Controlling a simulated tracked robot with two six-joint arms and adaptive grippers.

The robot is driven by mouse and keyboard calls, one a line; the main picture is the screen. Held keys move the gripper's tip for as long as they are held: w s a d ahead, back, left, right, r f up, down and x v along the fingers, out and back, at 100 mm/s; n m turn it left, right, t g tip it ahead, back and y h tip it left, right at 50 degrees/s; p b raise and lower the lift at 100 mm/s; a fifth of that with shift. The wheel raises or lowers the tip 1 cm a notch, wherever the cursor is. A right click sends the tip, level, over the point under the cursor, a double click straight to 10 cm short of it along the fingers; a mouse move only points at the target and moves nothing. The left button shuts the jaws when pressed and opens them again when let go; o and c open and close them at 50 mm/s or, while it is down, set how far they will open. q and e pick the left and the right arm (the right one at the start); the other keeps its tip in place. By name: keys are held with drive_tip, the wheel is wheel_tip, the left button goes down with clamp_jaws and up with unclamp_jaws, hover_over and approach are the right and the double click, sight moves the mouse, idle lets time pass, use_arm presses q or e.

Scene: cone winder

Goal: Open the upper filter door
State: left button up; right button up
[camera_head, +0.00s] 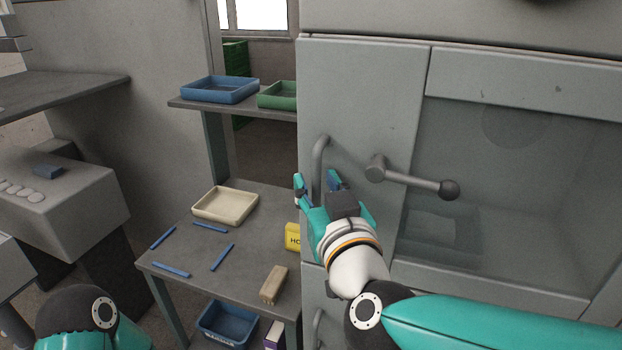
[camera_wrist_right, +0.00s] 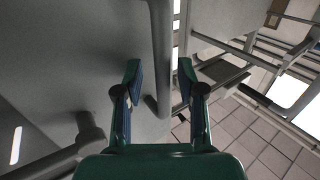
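The upper filter door (camera_head: 365,95) is a grey panel on the machine front. It sits flush with the frame and looks shut. Its handle (camera_head: 320,150) is a grey vertical bar near the door's left edge. My right gripper (camera_head: 318,183) is open at the handle's lower part, one finger on each side. In the right wrist view the handle (camera_wrist_right: 161,50) runs between the two open fingertips of the gripper (camera_wrist_right: 160,78), with gaps on both sides; I cannot tell any contact. My left gripper is out of view; only part of my left arm shows at the bottom left.
A dark lever with a ball knob (camera_head: 449,190) sticks out right of the handle. A lower handle (camera_head: 318,326) shows below. Left of the door stands a table (camera_head: 190,247) with a cream tray (camera_head: 225,219), blue rods and a yellow box (camera_head: 293,238).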

drive_tip(key=shift+w+a, duration=0.1)
drive_tip(key=shift+a, duration=0.05)
clamp_jaws()
idle(0.4)
